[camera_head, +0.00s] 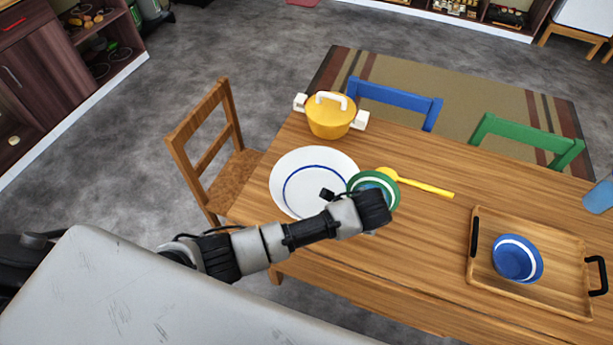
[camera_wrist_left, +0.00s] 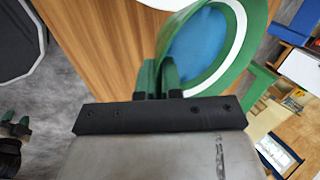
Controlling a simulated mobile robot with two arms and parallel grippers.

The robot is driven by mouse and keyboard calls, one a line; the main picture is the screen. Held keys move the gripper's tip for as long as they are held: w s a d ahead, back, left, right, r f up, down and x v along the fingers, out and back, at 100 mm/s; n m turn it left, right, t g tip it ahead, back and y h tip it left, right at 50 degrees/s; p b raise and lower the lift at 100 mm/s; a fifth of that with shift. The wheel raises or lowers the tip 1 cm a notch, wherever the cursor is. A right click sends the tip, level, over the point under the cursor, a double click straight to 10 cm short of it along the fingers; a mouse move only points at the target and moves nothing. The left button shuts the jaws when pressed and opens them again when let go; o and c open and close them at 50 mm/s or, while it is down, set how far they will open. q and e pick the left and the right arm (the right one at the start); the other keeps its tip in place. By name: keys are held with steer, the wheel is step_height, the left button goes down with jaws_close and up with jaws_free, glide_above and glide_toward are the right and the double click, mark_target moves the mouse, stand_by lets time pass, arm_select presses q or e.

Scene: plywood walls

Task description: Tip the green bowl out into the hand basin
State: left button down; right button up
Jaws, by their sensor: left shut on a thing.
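The green bowl (camera_head: 391,190) has a white band inside and a blue middle; I cannot tell whether it holds anything. My left gripper (camera_head: 378,200) is shut on its near rim. In the left wrist view the bowl (camera_wrist_left: 237,62) is close up, with the fingers (camera_wrist_left: 160,78) at its rim. The bowl is beside the right edge of the white hand basin (camera_head: 283,183), which has a blue ring inside. I cannot tell whether the bowl touches the table. A dark part with greenish tips (camera_wrist_left: 14,128) at the wrist view's left edge may be my right gripper.
A yellow pot (camera_head: 330,118) stands behind the basin. A yellow spoon (camera_head: 425,187) lies just right of the bowl. A wooden tray (camera_head: 480,262) with a blue bowl (camera_head: 516,259) is at the right of the table (camera_head: 425,235). Chairs stand around the table.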

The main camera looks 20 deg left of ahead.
arm_select(q)
steer(key=shift+w+d, duration=0.1)
steer(key=shift+d, duration=0.1)
steer(key=shift+a+r+h, duration=0.35)
steer(key=shift+a+h, duration=0.15)
steer(key=shift+a, duration=0.1)
steer(key=shift+w+a+r+h, duration=0.1)
steer(key=shift+a+r+h, duration=0.2)
steer(key=shift+h, duration=0.1)
steer(key=shift+w+a+f+n+h+b, duration=0.15)
steer(key=shift+a+n+h+b, duration=0.2)
steer(key=shift+b, duration=0.5)
steer(key=shift+a+h, duration=0.2)
steer(key=shift+h, duration=0.05)
steer(key=shift+a+r+g, duration=0.2)
steer(key=shift+g, duration=0.1)
steer(key=shift+h+b, duration=0.3)
steer(key=shift+b, duration=0.2)
steer(key=shift+a+f+b, duration=0.1)
steer(key=shift+a+b, duration=0.2)
steer(key=shift+a, duration=0.05)
steer(key=shift+w+a+h+b, duration=0.15)
steer(key=shift+a+h+b, duration=0.1)
steer(key=shift+h+b, duration=0.25)
steer(key=shift+w+a+f+n+h+b, duration=0.15)
steer(key=shift+a+n+h+b, duration=0.2)
steer(key=shift+a+h+b, duration=0.45)
arm_select(e)
step_height(320, 180, down, 6)
steer(key=shift+f, duration=0.2)
